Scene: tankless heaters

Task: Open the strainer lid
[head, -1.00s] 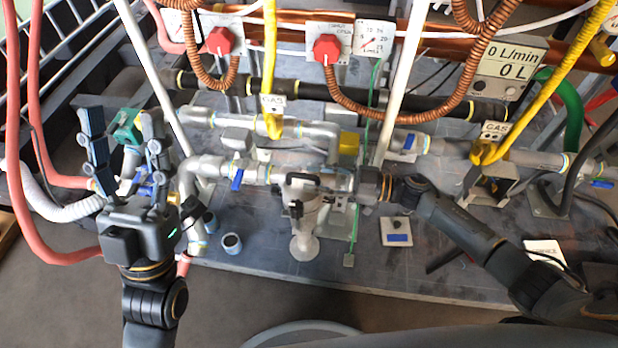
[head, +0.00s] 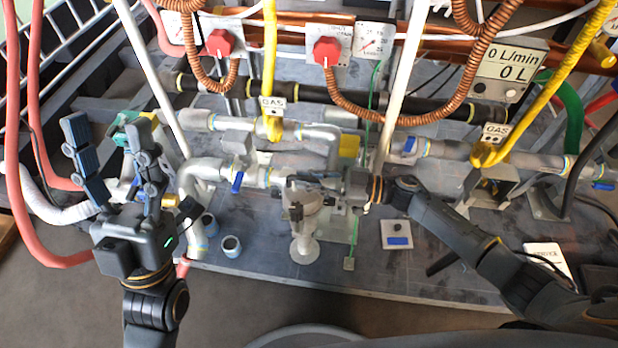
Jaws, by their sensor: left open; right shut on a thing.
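The grey metal strainer (head: 303,210) stands upright in the pipe run at the middle of the head view, with its round foot on the grey board. My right gripper (head: 306,186) reaches in from the right at the strainer's top. It is shut there, with its fingers over the lid area. The lid and its handle are largely hidden by the fingers, so I cannot tell the lid's angle. My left gripper (head: 112,165) is open and empty, fingers pointing up, at the left, well apart from the strainer.
Grey pipes with blue-handled valves (head: 238,182) run behind and beside the strainer. Two short pipe stubs (head: 231,245) stand at its left. A small plate with a blue label (head: 397,236) lies at its right.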

